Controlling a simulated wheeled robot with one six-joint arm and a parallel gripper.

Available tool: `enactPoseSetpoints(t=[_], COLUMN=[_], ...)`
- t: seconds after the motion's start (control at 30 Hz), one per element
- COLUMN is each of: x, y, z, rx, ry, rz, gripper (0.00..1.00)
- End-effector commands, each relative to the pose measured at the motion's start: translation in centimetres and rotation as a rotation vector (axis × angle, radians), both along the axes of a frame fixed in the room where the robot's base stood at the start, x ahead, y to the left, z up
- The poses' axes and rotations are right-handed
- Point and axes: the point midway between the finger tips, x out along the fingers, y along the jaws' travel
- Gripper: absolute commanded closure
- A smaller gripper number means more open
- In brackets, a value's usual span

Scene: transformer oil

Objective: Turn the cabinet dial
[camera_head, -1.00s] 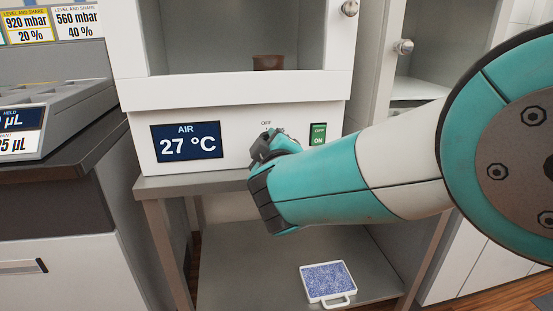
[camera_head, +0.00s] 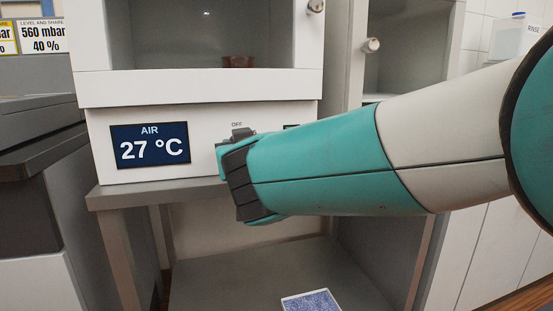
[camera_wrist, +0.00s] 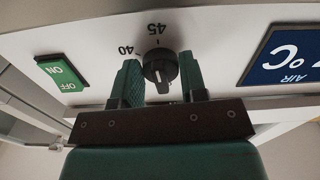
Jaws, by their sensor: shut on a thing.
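The cabinet dial (camera_wrist: 160,67) is a black knob on the white panel, seen upside down in the wrist view. Its white mark points away from the 45 label, and a 40 label shows beside it. My gripper (camera_wrist: 160,80) has one finger on each side of the knob and is shut on it. In the head view my gripper (camera_head: 231,146) is at the panel just below the OFF label and hides the dial. The AIR display (camera_head: 150,146) on the cabinet (camera_head: 205,91) reads 27 °C.
A green ON/OFF switch (camera_wrist: 62,72) sits beside the dial; my arm mostly hides it in the head view. A brown pot (camera_head: 238,62) stands inside the cabinet. A dark-topped counter (camera_head: 38,145) stands at left.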

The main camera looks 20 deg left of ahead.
Motion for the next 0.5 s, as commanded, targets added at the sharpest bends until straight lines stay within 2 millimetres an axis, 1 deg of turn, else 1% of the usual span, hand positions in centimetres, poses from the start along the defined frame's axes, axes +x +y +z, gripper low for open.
enactPoseSetpoints(t=[0.03,0.2,0.5], x=[0.03,0.01,0.00], y=[-0.02,0.01,0.02], z=[-0.38,-0.29,-0.19], rx=[0.016,0.063,0.088], ry=[0.013,0.042,0.059], rz=[-0.001,0.000,0.000], gripper=[0.84,0.84,0.84])
